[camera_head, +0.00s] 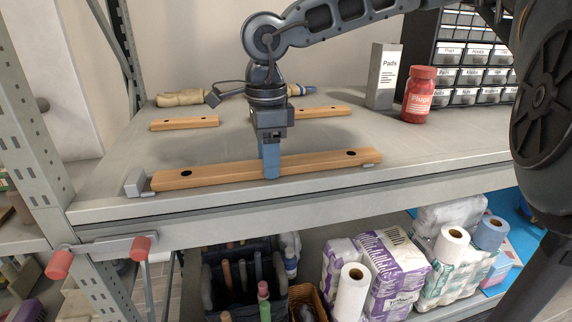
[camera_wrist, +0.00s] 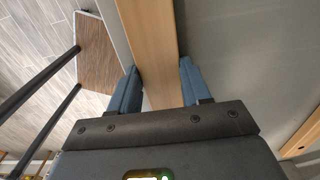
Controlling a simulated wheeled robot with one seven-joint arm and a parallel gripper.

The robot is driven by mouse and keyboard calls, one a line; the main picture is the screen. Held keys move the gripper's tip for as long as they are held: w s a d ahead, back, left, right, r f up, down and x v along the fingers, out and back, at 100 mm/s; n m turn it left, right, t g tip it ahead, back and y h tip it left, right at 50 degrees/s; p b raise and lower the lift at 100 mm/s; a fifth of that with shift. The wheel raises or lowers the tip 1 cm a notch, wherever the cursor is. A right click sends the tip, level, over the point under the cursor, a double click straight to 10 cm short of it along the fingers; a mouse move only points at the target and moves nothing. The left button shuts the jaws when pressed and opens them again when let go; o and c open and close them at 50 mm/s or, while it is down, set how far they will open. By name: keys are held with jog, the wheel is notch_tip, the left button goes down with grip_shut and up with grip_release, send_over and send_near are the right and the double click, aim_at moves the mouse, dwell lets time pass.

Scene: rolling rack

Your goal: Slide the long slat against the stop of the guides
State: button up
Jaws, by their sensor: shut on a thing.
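The long wooden slat (camera_head: 215,174) lies flat along the front of the shelf, with a dark hole near each end. My gripper (camera_head: 271,172) is shut on it from above, near its middle; one finger covers part of its front face. In the wrist view the slat (camera_wrist: 147,30) runs between the two fingers of my gripper (camera_wrist: 158,85). A grey block, the stop (camera_head: 135,183), stands close to the slat's left end; I cannot tell whether they touch. Small grey guide pieces show below the slat at the left (camera_head: 148,194) and right (camera_head: 369,166).
Two shorter wooden slats lie farther back, at the left (camera_head: 184,123) and right (camera_head: 323,111). A red jar (camera_head: 418,95), a grey Pads box (camera_head: 383,77) and a drawer cabinet (camera_head: 470,75) stand at the right. The shelf's front edge is close to the long slat.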

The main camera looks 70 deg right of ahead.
jog(key=shift+c, duration=0.5)
jog(key=shift+w+a+b, duration=0.4)
jog(key=shift+w+a, duration=0.05)
jog(key=shift+w, duration=0.2)
jog(key=shift+w, duration=0.15)
jog(key=shift+b, duration=0.35)
dwell(0.5)
jog(key=o, duration=1.4)
jog(key=shift+r+p, duration=0.1)
jog(key=shift+p, duration=0.5)
